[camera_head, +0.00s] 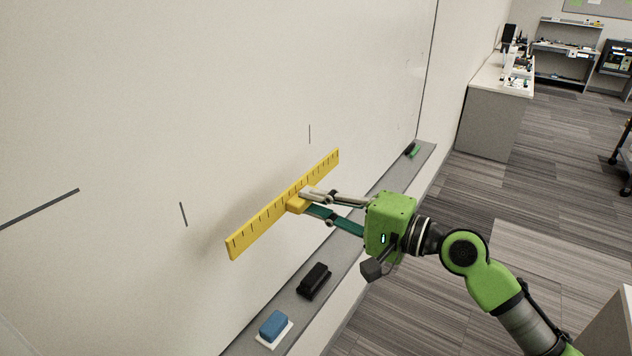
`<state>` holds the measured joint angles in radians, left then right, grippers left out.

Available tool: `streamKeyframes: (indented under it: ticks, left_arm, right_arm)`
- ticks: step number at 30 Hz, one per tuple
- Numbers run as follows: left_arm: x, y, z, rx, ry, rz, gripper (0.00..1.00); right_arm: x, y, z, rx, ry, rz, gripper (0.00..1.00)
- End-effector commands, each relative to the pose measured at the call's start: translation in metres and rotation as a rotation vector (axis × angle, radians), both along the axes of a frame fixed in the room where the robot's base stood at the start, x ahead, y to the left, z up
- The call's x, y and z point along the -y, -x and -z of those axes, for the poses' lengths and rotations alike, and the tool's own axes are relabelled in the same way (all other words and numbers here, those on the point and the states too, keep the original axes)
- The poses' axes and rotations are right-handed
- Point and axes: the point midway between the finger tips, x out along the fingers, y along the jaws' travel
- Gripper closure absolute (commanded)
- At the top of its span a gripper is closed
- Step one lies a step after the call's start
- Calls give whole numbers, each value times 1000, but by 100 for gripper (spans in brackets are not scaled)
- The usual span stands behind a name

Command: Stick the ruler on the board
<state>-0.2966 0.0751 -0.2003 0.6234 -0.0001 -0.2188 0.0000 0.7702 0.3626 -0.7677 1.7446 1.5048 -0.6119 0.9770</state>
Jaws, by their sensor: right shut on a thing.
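The yellow ruler (262,222) with dark tick marks is held along the white board (200,90), tilted up to the right in the picture. My right gripper (304,202) is shut on the yellow block at the ruler's middle. The ruler is close to the board's surface, with a soft shadow on the board to its left. I cannot tell whether it touches the board. My left gripper is not in view.
A grey ledge (347,253) runs under the board. On it are a blue eraser (273,325), a black eraser (314,281) and green and dark items (412,151) at the far end. Dark line marks are on the board. A desk (494,115) stands at the back right.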

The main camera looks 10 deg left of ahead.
Motion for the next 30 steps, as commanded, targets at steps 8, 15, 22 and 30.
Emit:
streamKeyframes:
  ticks: [8, 15, 22, 30]
  left_arm:
    - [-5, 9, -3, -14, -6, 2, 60]
    - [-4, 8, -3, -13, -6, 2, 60]
    - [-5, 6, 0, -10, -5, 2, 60]
    - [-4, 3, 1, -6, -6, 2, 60]
  right_arm:
    - [-10, -16, -18, 16, -47, 35, 100]
    - [-34, -24, -17, 17, -46, 35, 100]
    - [-58, -33, -16, 16, -46, 34, 100]
    - [-74, -39, -16, 17, -44, 34, 100]
